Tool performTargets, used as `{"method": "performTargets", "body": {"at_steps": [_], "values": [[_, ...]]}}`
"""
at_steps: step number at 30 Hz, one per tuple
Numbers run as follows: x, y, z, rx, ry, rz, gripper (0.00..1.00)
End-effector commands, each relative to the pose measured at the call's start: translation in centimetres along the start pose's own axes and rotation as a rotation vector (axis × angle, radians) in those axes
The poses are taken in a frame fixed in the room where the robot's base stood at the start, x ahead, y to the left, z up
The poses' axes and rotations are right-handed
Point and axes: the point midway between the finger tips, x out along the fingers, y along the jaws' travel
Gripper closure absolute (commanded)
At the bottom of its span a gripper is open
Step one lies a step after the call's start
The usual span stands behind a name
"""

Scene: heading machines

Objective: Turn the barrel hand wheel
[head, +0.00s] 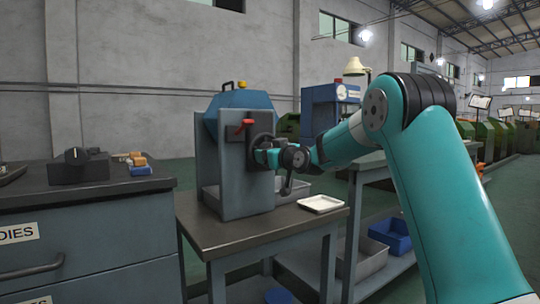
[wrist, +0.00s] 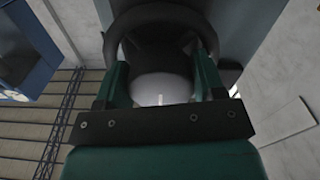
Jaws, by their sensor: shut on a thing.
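The barrel machine (head: 234,160) stands on a table, with a grey body, a blue top and a red lever (head: 244,126) on its front. Its dark round hand wheel (head: 262,146) is on the right face, partly hidden by my gripper (head: 266,157). In the wrist view the black wheel rim (wrist: 160,18) curves above a dark hub with a pale, shiny middle. My gripper (wrist: 160,80) has its green fingers on either side of the hub and is shut on the wheel. The exact contact points are hard to see.
The table (head: 240,237) holds a white tray (head: 321,204) at the right of the machine. A grey cabinet (head: 85,245) with a black box (head: 80,167) stands at the left. A blue bin (head: 390,235) sits on a low shelf at right.

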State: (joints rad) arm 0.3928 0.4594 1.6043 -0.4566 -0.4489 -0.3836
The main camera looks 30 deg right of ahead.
Motion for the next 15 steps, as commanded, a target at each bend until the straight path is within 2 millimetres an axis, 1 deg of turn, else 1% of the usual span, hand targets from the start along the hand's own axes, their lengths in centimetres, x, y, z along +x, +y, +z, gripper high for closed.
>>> {"method": "performTargets", "body": {"at_steps": [1,2,3,4,5,12,15], "values": [[0.00,-0.01,0.12,0.000,-0.003,0.000,0.61],[0.00,0.00,0.12,0.001,-0.003,0.000,0.32],[0.01,0.00,0.12,0.001,-0.003,0.000,0.23],[0.00,0.00,0.11,0.001,-0.002,0.000,0.16],[0.00,0.00,0.10,0.001,-0.002,0.000,0.12],[-0.02,0.00,0.03,0.001,-0.001,0.000,0.12],[-0.40,0.03,0.00,0.001,-0.001,0.000,0.12]]}}
